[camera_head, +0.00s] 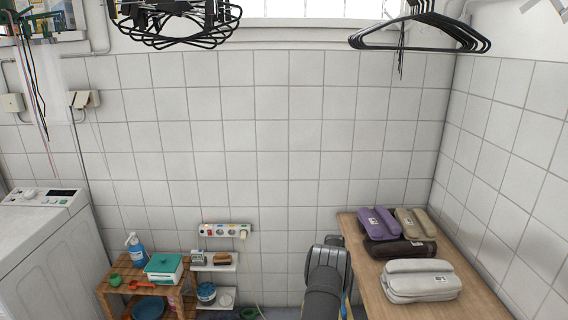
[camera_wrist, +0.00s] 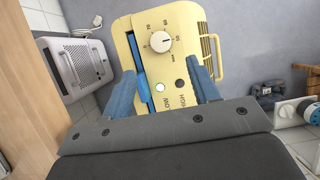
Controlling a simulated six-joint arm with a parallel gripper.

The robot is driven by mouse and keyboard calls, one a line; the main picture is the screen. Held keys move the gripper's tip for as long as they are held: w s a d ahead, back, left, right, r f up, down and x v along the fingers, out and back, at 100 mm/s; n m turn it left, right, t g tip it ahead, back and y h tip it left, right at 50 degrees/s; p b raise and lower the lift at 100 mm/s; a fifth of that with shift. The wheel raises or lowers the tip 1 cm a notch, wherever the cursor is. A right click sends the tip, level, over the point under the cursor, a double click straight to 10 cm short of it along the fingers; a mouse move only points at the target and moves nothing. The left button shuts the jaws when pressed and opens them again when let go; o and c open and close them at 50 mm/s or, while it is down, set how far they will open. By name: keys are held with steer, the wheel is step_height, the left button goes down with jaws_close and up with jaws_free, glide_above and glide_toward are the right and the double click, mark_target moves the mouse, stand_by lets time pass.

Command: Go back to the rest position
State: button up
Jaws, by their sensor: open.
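My gripper (camera_wrist: 160,66) shows in the wrist view with its two blue fingers spread apart. Nothing is held between them. Beyond the fingers is a yellow appliance (camera_wrist: 172,22) with a white dial, a small round light and a dark button. I cannot tell the distance from the fingers to it. In the head view my dark arm rises at the bottom centre, left of the wooden table (camera_head: 383,291). The fingers cannot be made out there.
Purple (camera_head: 378,223), beige, dark brown and pale grey (camera_head: 420,281) folded bundles lie on the table. Black hangers (camera_head: 420,35) hang above. A low wooden shelf (camera_head: 115,288) and a white washing machine (camera_head: 45,245) stand left. A grey appliance (camera_wrist: 80,68) shows in the wrist view.

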steer(key=x, duration=0.9)
steer(key=shift+s+f, duration=0.15)
steer(key=shift+f, duration=0.2)
steer(key=v, duration=1.7)
steer(key=x, duration=1.7)
steer(key=shift+s+f, duration=0.1)
steer(key=shift+f, duration=0.1)
steer(key=shift+a+r+n+h, duration=0.1)
steer(key=shift+r+n+h, duration=0.2)
steer(key=shift+n, duration=0.4)
steer(key=n+h, duration=0.1)
steer(key=n, duration=0.2)
steer(key=n+t+h, duration=0.1)
steer(key=n, duration=0.2)
steer(key=shift+a+n, duration=0.15)
steer(key=shift+n, duration=0.25)
steer(key=n+t, duration=0.1)
steer(key=n, duration=0.1)
steer(key=n+h, duration=0.1)
steer(key=n, duration=0.2)
steer(key=shift+s+t+h, duration=0.1)
steer(key=shift+t+h, duration=0.2)
steer(key=shift+t, duration=0.1)
steer(key=n+t, duration=0.1)
steer(key=n, duration=0.3)
steer(key=shift+t, duration=0.3)
